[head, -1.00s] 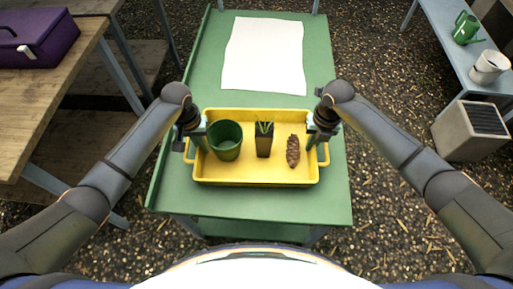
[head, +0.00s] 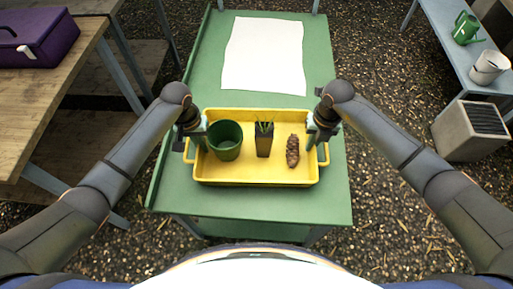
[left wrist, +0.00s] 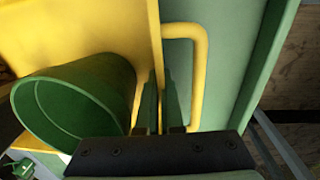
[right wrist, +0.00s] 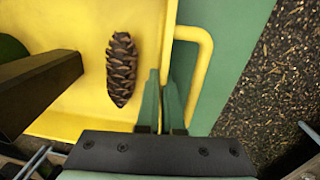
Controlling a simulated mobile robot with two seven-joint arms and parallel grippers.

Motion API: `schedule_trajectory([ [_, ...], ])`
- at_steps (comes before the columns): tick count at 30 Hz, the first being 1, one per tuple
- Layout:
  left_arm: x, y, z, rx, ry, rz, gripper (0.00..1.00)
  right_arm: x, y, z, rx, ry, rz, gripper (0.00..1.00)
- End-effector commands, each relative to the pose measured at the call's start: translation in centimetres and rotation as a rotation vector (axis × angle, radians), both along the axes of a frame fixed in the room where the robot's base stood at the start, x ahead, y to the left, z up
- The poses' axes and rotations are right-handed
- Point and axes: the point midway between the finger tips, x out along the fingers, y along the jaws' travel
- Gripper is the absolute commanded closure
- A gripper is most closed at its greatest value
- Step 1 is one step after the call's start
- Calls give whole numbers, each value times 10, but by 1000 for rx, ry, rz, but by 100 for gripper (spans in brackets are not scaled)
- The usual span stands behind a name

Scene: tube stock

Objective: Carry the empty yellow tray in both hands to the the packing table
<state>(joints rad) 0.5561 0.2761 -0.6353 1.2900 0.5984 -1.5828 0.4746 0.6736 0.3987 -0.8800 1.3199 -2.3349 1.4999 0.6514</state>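The yellow tray (head: 256,180) is on the green table (head: 330,200), or just above it; I cannot tell which. It is not empty: it holds a green pot (head: 225,141), a small dark square pot with a plant (head: 264,140) and a brown pine cone (head: 292,151). My left gripper (left wrist: 160,100) is closed about the tray's left side wall, beside the handle loop. The green pot is close to its inner finger. My right gripper (right wrist: 162,100) is closed about the right side wall, with the pine cone (right wrist: 121,70) just inside. I cannot tell which table is the packing table.
A white sheet (head: 263,55) lies on the green table beyond the tray. A wooden bench (head: 50,105) with a purple case (head: 38,38) stands left. At right are a bluish bench (head: 452,50) with a green watering can (head: 465,28), and a beige box (head: 470,135). Gravelly ground lies between.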

Motion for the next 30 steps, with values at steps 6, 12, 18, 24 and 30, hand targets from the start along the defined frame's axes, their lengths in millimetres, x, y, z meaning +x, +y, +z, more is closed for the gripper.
schedule_trajectory([
  [6,1,1,1,1,-1,1,100,1,-1,1,-1,-1,-1,100],
  [12,1,0,2,0,-3,1,100,1,0,2,0,-3,-1,100],
  [18,1,0,6,0,-3,1,100,1,-1,6,0,-2,-1,100],
  [24,1,1,20,1,-2,1,100,1,-1,20,-1,-2,-1,100],
  [30,1,1,39,1,-2,1,100,1,-1,39,-1,-2,-1,100],
])
